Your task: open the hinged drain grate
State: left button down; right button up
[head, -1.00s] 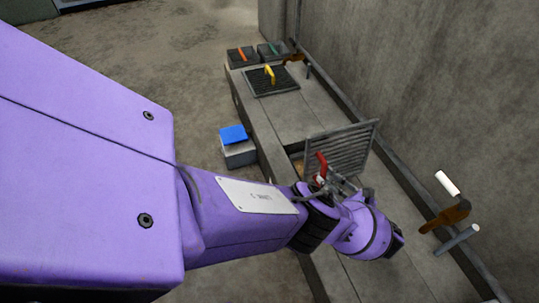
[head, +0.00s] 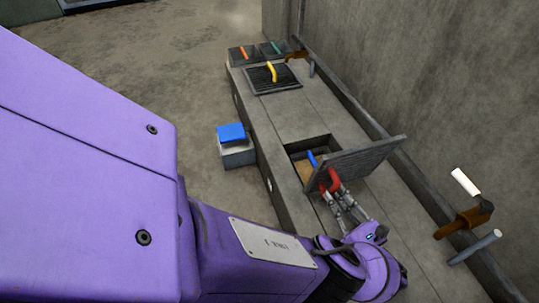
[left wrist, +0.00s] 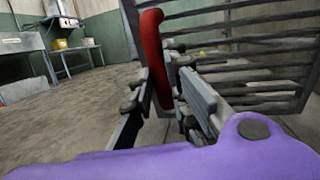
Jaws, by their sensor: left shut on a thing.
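The hinged drain grate (head: 362,156) is a grey slatted panel, tilted up from an opening in the long concrete bench. Its slats also show in the left wrist view (left wrist: 255,75). A red handle (head: 328,181) is on the grate; it stands out as a curved red bar in the left wrist view (left wrist: 152,55). My left gripper (head: 335,188) is shut on the red handle. The opening (head: 309,143) beside the grate shows a tan floor and a blue piece (head: 312,158). The hinge is hidden. My right gripper is out of view.
A second dark grate with a yellow handle (head: 272,72) lies flat farther along the bench. A grey block with a blue top (head: 232,133) stands on the floor at left. A white-handled crank (head: 466,183) and a pipe are near the right wall.

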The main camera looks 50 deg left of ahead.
pick_arm(q)
jog(key=c, duration=1.7)
grip_release()
